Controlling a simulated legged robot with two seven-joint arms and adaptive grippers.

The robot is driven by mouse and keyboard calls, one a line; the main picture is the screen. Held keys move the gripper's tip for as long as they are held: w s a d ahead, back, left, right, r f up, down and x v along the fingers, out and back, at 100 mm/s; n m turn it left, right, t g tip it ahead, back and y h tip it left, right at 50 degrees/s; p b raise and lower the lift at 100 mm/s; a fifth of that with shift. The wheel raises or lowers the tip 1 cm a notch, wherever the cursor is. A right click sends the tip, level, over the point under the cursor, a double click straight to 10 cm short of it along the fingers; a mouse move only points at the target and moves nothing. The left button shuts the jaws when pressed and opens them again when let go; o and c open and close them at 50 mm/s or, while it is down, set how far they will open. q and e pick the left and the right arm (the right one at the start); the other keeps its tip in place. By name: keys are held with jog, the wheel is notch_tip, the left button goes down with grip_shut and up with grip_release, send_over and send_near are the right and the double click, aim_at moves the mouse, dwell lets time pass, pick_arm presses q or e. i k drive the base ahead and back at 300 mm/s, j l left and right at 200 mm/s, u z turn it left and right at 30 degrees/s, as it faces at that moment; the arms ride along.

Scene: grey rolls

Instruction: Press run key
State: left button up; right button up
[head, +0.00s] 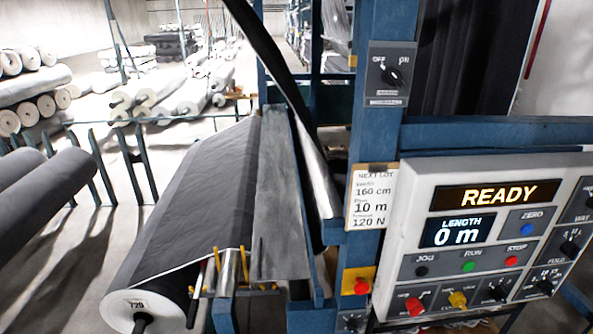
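The run key is a small green round button (468,266) under the label RUN, on the sloped front of a light grey control panel (404,232) at the right. A black JOG button (421,271) sits to its left and a red STOP button (511,260) to its right. Above them, an amber display (495,195) reads READY and a length display (457,228) reads 0 m. A blue ZERO button (528,229) is beside that. Neither gripper shows in the head view.
A red button on a yellow box (357,283) is left of the panel. A lot card (371,196) and an OFF/ON switch (392,77) are on the blue frame. A large dark roll (185,210) lies at the left. Red, yellow and black knobs line the panel's lower edge.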

aim_at(468, 266)
jog(key=z, duration=1.3)
